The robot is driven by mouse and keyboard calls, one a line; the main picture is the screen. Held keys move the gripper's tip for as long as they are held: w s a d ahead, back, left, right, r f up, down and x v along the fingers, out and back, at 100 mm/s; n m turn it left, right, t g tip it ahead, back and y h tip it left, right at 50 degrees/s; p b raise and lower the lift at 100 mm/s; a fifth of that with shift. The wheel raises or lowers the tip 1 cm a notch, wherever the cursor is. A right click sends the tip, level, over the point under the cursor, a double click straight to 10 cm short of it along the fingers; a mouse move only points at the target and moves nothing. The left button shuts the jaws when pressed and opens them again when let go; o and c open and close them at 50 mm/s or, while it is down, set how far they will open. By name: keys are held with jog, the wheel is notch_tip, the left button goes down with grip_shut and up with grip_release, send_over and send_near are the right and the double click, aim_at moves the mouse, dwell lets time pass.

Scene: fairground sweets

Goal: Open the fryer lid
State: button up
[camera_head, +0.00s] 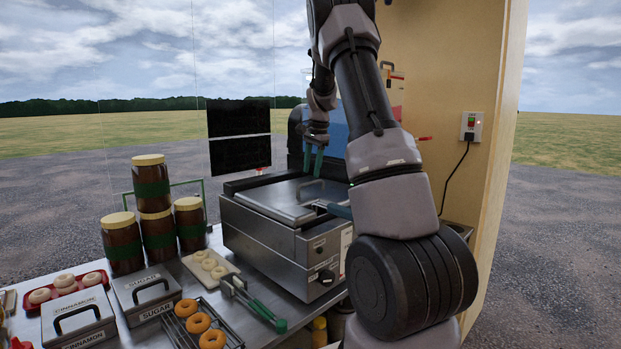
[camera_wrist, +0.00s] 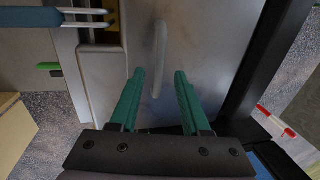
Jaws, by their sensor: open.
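The fryer (camera_head: 272,240) is a steel box on the counter, and its flat steel lid (camera_head: 270,197) lies closed on top. In the wrist view the lid (camera_wrist: 205,45) fills the middle, with its pale bar handle (camera_wrist: 160,50) running up and down the picture. My gripper (camera_head: 313,172) is over the lid, pointing down. Its green fingers (camera_wrist: 159,72) are open, one to each side of the handle's line, with nothing held. I cannot tell how far the fingertips are above the lid.
A blue-handled bar (camera_wrist: 40,16) lies beside the lid. A wooden wall panel (camera_head: 440,90) with a socket (camera_head: 471,126) rises to the right.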

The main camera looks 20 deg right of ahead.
aim_at(311, 183)
jog(key=shift+w+a+f, duration=0.1)
jog(key=shift+w+f, duration=0.05)
jog(key=shift+f, duration=0.75)
jog(key=shift+w+f, duration=0.15)
jog(key=shift+f, duration=0.7)
grip_shut()
